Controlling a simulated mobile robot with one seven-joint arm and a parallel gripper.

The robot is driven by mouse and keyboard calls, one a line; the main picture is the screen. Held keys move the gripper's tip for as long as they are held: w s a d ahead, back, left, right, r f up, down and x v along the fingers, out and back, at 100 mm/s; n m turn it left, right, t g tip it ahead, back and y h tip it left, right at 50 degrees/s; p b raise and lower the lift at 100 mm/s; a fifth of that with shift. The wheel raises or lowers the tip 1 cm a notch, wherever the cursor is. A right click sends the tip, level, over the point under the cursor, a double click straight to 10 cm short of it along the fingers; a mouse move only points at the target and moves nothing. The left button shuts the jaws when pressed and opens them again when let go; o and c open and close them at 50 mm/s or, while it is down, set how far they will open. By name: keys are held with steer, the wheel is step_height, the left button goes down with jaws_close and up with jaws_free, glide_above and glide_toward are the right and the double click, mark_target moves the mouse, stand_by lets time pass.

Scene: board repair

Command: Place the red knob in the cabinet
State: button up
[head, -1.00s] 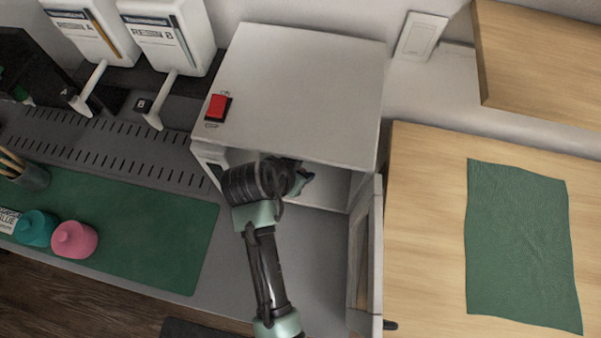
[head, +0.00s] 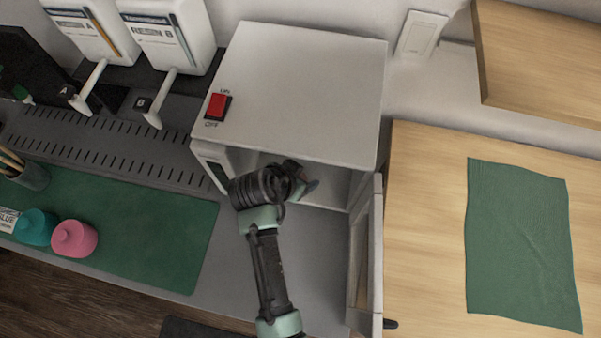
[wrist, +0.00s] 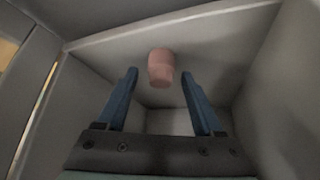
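The white cabinet (head: 300,85) stands with its door (head: 365,255) swung open on the right. My gripper (head: 306,186) is at the front opening of the cabinet, partly under its top. In the wrist view, my gripper (wrist: 159,82) is open, its two blue fingers spread apart. A small pinkish-red cylinder, which looks like the red knob (wrist: 161,62), is inside the cabinet just beyond and between the fingertips. The fingers show a gap to it on both sides. The knob is hidden in the head view.
A red switch (head: 217,105) is on the cabinet top. The open door and side walls bound the space around my gripper. A green mat (head: 150,225) with pink (head: 75,238) and teal (head: 37,226) containers lies left. A green cloth (head: 520,245) lies on the wooden surface right.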

steer(key=shift+r, duration=0.1)
steer(key=p+v, duration=0.1)
steer(key=v, duration=1.1)
stand_by(0.4)
